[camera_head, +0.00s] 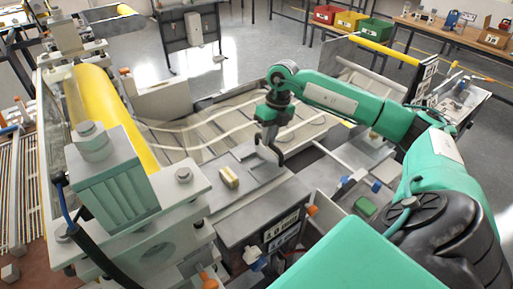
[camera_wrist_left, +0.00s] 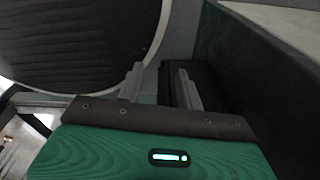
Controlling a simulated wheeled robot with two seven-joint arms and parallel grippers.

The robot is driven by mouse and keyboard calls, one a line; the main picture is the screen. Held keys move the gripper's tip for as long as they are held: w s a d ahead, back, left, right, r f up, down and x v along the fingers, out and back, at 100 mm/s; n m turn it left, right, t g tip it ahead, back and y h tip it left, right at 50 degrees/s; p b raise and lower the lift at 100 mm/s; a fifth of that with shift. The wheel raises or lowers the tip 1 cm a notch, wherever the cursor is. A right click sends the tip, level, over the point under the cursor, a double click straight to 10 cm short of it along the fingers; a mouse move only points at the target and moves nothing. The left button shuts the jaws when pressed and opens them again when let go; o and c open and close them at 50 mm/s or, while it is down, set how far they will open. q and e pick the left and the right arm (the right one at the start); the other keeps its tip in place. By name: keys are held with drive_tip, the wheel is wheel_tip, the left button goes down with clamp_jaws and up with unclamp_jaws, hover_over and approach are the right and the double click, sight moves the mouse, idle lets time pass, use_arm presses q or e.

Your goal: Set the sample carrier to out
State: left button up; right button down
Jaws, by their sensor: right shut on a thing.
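A flat grey plate (camera_head: 246,168), which looks like the sample carrier, lies on the machine in the middle of the head view. A small pale yellow block (camera_head: 229,177) sits on it. My right gripper (camera_head: 274,153) reaches down from the right to the plate's far right part. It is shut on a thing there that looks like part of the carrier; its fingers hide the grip. My left gripper (camera_wrist_left: 160,72) shows in the left wrist view, its two fingers apart with nothing between them. The left gripper is not seen in the head view.
A yellow roller (camera_head: 113,113) and a grey block housing (camera_head: 113,185) stand at the left. A bin with a green block (camera_head: 366,207) lies to the right. In the left wrist view a dark round surface (camera_wrist_left: 75,40) and dark wall (camera_wrist_left: 255,80) are close to the left gripper.

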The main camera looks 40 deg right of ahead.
use_arm(q)
drive_tip(key=shift+s+a+f, duration=0.15)
drive_tip(key=shift+s+f, duration=0.2)
drive_tip(key=shift+s, duration=0.35)
use_arm(e)
drive_tip(key=shift+d+r, duration=0.1)
drive_tip(key=shift+d, duration=0.5)
drive_tip(key=c, duration=1.5)
unclamp_jaws()
drive_tip(key=shift+o, duration=0.5)
drive_tip(key=shift+d, duration=0.2)
use_arm(q)
drive_tip(key=shift+w, duration=0.2)
use_arm(e)
drive_tip(key=shift+a, duration=0.1)
